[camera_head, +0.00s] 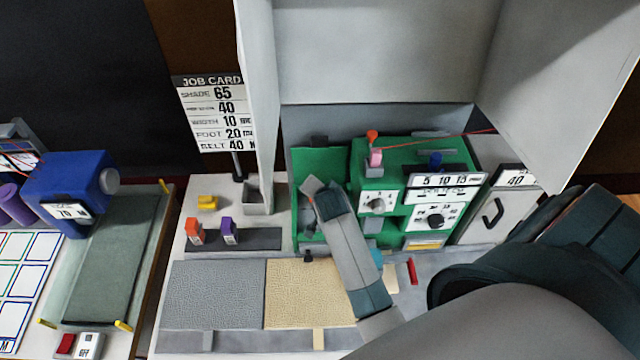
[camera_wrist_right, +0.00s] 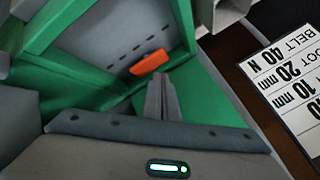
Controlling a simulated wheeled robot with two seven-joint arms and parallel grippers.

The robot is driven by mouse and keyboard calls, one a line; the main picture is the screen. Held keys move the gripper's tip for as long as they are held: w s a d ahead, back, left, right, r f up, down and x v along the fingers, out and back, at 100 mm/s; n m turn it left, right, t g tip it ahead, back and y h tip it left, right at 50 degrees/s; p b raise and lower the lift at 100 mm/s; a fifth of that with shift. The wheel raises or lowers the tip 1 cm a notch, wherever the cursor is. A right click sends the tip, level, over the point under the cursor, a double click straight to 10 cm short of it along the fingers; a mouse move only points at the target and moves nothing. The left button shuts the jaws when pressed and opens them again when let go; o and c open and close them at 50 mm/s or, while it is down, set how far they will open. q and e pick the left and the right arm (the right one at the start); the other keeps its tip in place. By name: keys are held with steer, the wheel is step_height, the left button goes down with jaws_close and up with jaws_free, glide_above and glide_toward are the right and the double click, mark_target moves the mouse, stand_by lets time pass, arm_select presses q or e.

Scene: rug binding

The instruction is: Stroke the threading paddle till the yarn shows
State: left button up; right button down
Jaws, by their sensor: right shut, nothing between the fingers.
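The green machine (camera_head: 385,165) stands at the back of the bench, with its left part open. In the right wrist view an orange lever (camera_wrist_right: 150,62), apparently the threading paddle, juts out inside the green frame (camera_wrist_right: 78,25). The fingers of my right gripper (camera_wrist_right: 160,80) are shut and empty, their tips just below the lever; I cannot tell if they touch it. In the head view my right arm reaches over the machine's left part and hides the lever. A red yarn (camera_head: 455,137) runs right from the machine's top. My left gripper is out of view.
A grey swatch (camera_head: 212,292) and a beige swatch (camera_head: 300,292) lie in front of the machine. Orange and purple pieces (camera_head: 229,232) stand on a dark strip at left. A job card (camera_head: 215,115) stands at the back left.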

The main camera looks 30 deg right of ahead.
steer(key=shift+r, duration=0.1)
steer(key=shift+r, duration=2.45)
stand_by(0.8)
step_height(320, 180, up, 4)
steer(key=shift+f, duration=0.1)
steer(key=shift+f, duration=0.15)
stand_by(0.4)
